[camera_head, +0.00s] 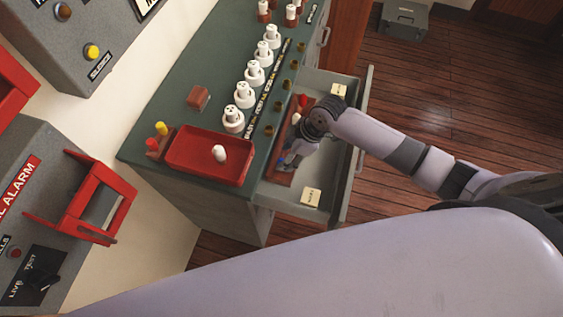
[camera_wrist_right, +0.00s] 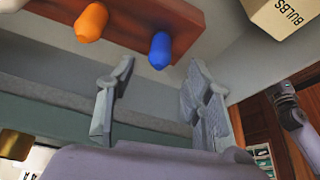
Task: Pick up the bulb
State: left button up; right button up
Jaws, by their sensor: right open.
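An open drawer (camera_head: 334,178) holds a brown-red rack (camera_head: 284,178) with bulbs in it. A red bulb (camera_head: 303,100) and a whitish bulb (camera_head: 296,118) show at its far end. My right gripper (camera_head: 292,156) is down in the drawer over the near part of the rack and hides part of it. In the wrist view, an orange bulb (camera_wrist_right: 92,22) and a blue bulb (camera_wrist_right: 161,50) sit in the rack (camera_wrist_right: 125,38). My right gripper (camera_wrist_right: 155,105) is open and empty, with the blue bulb just beyond its two fingers. A white bulb (camera_head: 219,153) is in the red tray (camera_head: 180,165).
Small labelled boxes, one near (camera_head: 311,197) and one far (camera_head: 338,90), sit in the drawer. White sockets (camera_head: 244,96) line the green countertop (camera_head: 185,75).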

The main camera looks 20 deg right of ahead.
jog(key=shift+a+f, duration=0.15)
jog(key=shift+f, duration=0.15)
jog(key=p+x, duration=0.1)
jog(key=x, duration=0.2)
jog(key=shift+w+f, duration=0.1)
jog(key=shift+f, duration=0.05)
jog(key=shift+w+a+f, duration=0.1)
jog(key=shift+f, duration=0.5)
pick_arm(q)
jog(key=shift+s+a+r, duration=0.1)
jog(key=shift+s+r, duration=0.65)
jog(key=shift+s, duration=0.15)
pick_arm(e)
jog(key=shift+c, duration=0.2)
jog(key=c, duration=0.5)
pick_arm(q)
jog(key=shift+w, duration=0.35)
pick_arm(e)
jog(key=c, duration=0.4)
